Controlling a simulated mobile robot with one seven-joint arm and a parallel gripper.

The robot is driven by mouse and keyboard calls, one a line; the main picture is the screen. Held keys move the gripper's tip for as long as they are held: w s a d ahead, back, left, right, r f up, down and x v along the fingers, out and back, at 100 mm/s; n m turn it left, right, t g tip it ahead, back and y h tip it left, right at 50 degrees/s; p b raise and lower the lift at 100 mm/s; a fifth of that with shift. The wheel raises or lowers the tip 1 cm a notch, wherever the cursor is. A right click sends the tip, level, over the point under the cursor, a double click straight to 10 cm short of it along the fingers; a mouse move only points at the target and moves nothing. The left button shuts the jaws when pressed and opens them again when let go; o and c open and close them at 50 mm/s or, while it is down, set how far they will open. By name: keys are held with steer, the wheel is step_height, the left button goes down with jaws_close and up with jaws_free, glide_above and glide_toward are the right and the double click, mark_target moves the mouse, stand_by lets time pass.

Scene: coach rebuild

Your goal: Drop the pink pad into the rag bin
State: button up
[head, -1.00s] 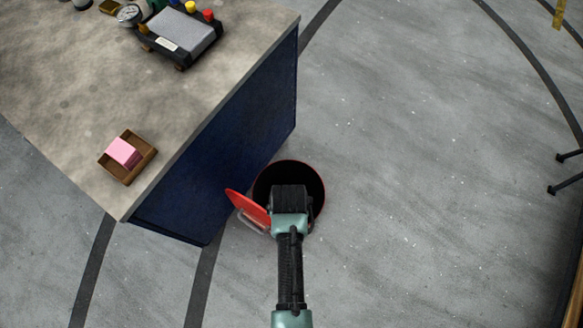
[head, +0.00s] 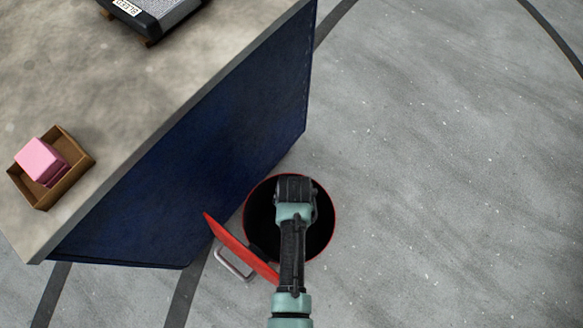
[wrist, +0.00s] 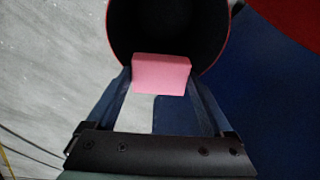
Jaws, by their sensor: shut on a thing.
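The rag bin (head: 261,216) is a round bin with a red rim and a dark inside, standing on the floor beside the bench. Its red lid (head: 238,246) is swung open at the left. My gripper (head: 296,190) is over the bin's mouth. In the wrist view the fingers are shut on a pink pad (wrist: 161,73), which shows in front of the bin's dark opening (wrist: 168,25). The head view hides this pad behind my wrist. A pink stack (head: 41,162) sits in a small brown tray (head: 72,181) on the bench.
The bench (head: 150,95) with a blue side panel (head: 190,170) stands left of the bin, close to it. A dark device (head: 155,18) sits at its far part. The grey floor (head: 440,180) to the right is clear.

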step_height(320, 180, down, 12)
steer(key=b, duration=1)
steer(key=shift+w, duration=0.3)
steer(key=shift+f, duration=0.1)
steer(key=o, duration=1.1)
steer(key=shift+c, duration=0.2)
steer(key=r+p, duration=0.1)
steer(key=r, duration=0.3)
steer(key=s+r+p, duration=0.1)
steer(key=r+p, duration=0.1)
steer(key=r, duration=0.2)
steer(key=r+p, duration=0.2)
steer(key=r, duration=0.3)
steer(key=shift+s, duration=0.3)
